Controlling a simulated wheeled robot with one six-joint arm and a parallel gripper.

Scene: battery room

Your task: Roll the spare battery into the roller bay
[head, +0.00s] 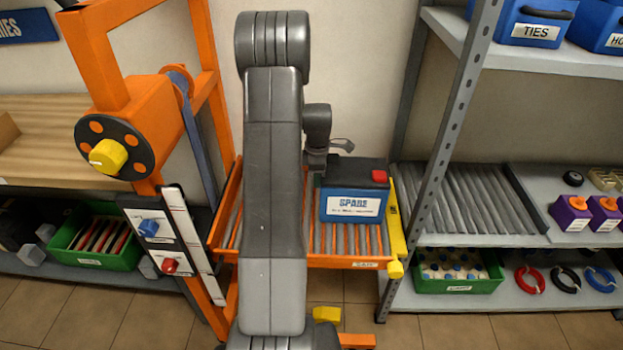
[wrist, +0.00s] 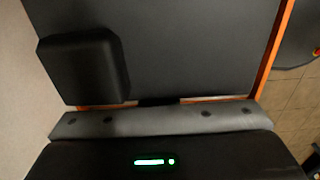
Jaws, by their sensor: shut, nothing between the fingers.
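The spare battery (head: 352,205), dark with a blue front, a "SPARE" label and a red terminal, stands upright on the orange-framed roller platform (head: 345,262) of the lift. A yellow bar (head: 397,222) with a knob runs along the platform's right edge. The roller bay (head: 470,200), with grey rollers, is on the shelf just right of it. It is empty. My gripper (head: 317,165) is shut and empty at the battery's rear left; whether it touches is unclear. The wrist view shows a large dark surface, probably the battery, with a black block beyond my gripper (wrist: 160,101).
A grey shelf post (head: 455,125) stands before the bay. My arm hides the platform's left part.

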